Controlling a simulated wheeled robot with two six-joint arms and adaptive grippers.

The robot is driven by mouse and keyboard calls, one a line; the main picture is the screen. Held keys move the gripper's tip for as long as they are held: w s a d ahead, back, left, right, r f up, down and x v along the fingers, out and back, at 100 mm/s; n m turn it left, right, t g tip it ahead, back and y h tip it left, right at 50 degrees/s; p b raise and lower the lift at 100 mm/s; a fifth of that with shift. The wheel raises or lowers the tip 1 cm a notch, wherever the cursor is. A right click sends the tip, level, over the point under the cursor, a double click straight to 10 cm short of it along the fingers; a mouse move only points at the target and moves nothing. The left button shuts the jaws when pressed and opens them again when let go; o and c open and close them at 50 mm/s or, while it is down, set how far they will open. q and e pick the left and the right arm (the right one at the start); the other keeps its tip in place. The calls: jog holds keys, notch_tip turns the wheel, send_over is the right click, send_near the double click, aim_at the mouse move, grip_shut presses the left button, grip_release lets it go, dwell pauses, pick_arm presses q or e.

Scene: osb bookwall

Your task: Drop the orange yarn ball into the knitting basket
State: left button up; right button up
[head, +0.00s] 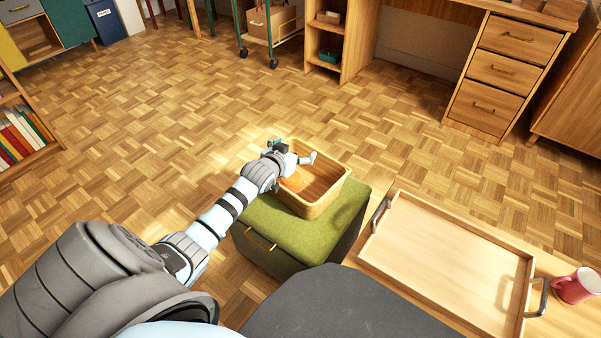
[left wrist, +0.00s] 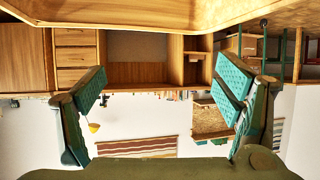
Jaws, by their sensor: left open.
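The knitting basket (head: 322,181) is a pale wooden open box on a green ottoman. The orange yarn ball (head: 293,183) shows as an orange patch inside the basket at its left side, partly hidden by my left gripper (head: 293,152). That gripper is over the basket's back left part. In the left wrist view my left gripper (left wrist: 163,85) is open, its teal-padded fingers wide apart with nothing between them. A wooden edge, seemingly the basket's rim (left wrist: 130,35), crosses the top there. The yarn ball does not show in that view. My right gripper is not in view.
The green ottoman (head: 270,225) with a yellow handle stands under the basket. To the right, a wooden tray (head: 450,262) lies on a wooden surface, with a red mug (head: 577,286) beside it. A desk with drawers (head: 505,70) stands behind. The parquet floor between is clear.

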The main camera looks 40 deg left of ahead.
pick_arm(q)
jog(key=v, duration=1.2)
